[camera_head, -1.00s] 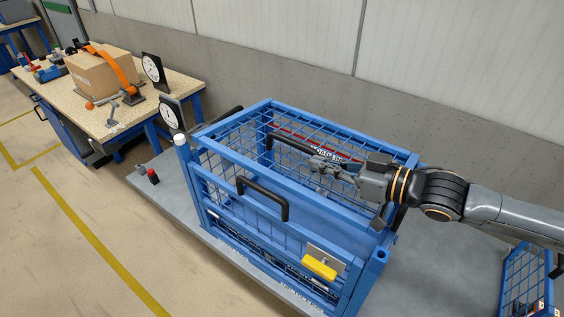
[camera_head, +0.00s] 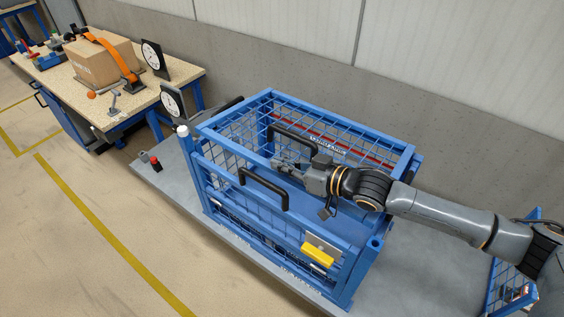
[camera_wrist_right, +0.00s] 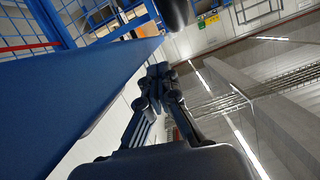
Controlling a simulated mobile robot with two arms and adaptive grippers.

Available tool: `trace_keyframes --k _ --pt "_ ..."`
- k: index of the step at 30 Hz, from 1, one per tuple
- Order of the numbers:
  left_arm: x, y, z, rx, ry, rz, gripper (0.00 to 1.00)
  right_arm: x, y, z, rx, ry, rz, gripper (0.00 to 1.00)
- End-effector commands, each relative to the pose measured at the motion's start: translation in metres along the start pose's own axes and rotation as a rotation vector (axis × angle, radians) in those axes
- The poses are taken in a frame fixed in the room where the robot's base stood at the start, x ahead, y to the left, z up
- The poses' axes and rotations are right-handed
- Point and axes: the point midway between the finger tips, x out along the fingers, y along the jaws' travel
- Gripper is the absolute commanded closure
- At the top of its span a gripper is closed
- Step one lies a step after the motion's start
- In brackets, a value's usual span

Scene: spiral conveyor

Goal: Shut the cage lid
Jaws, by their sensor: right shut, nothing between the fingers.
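The blue mesh cage (camera_head: 210,190) stands on a grey platform in the head view. Its framed mesh lid (camera_head: 365,137) is at the upper back and looks raised; its exact angle is hard to tell. A black handle (camera_head: 292,135) shows just behind my right gripper (camera_head: 278,164). That gripper is shut and empty, over the cage near the front black handle (camera_head: 263,188). In the right wrist view, the closed fingers (camera_wrist_right: 158,85) are beside a broad blue surface (camera_wrist_right: 70,95); contact is unclear. My left gripper is out of view.
A yellow latch piece (camera_head: 318,254) sits on the cage front. A workbench (camera_head: 140,103) with a carton (camera_head: 103,62) and round dials (camera_head: 153,57) stands at the left. A concrete wall (camera_head: 450,140) runs behind the cage. The floor in front is clear.

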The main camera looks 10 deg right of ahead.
Motion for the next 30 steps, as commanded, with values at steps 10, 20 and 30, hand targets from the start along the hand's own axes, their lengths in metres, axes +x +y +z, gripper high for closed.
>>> trace_keyframes --k 10,20,30 --pt "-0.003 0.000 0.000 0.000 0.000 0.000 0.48 0.002 0.000 0.009 -0.002 0.001 0.000 1.00" --pt "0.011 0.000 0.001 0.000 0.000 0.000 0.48 0.008 -0.002 0.034 -0.050 -0.001 0.011 1.00" --pt "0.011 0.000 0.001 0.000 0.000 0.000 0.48 0.009 -0.002 0.037 -0.080 0.000 0.020 1.00"
